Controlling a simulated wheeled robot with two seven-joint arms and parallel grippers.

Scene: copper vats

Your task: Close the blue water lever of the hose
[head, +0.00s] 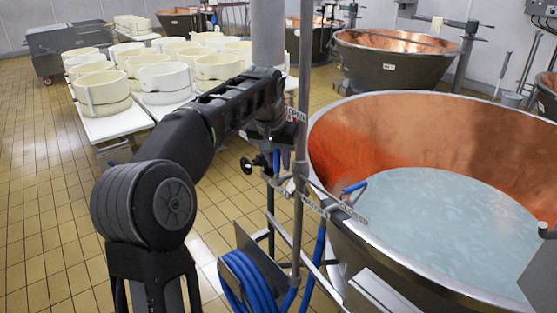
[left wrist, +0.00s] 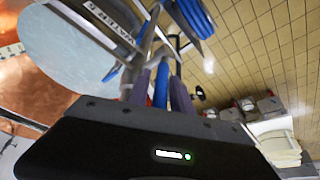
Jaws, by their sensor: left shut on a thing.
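My left arm reaches over to an upright pipe stand (head: 300,150) beside the big copper vat. My left gripper (head: 275,148) is at the stand, under an OPEN label, its fingers pointing down and partly hidden by the arm. In the left wrist view the gripper (left wrist: 160,90) has its two fingers shut on either side of a blue lever (left wrist: 160,88). The blue lever (head: 277,162) also shows just below the gripper in the head view. A blue hose (head: 248,278) hangs coiled low on the stand. My right gripper is out of view.
The big copper vat (head: 430,130) holds pale liquid and fills the right. Another blue handle (head: 354,187) sticks out at its rim, near a CLOSED label. A dark round valve knob (head: 248,165) is left of the stand. White moulds (head: 165,80) stand on tables behind; tiled floor is clear at left.

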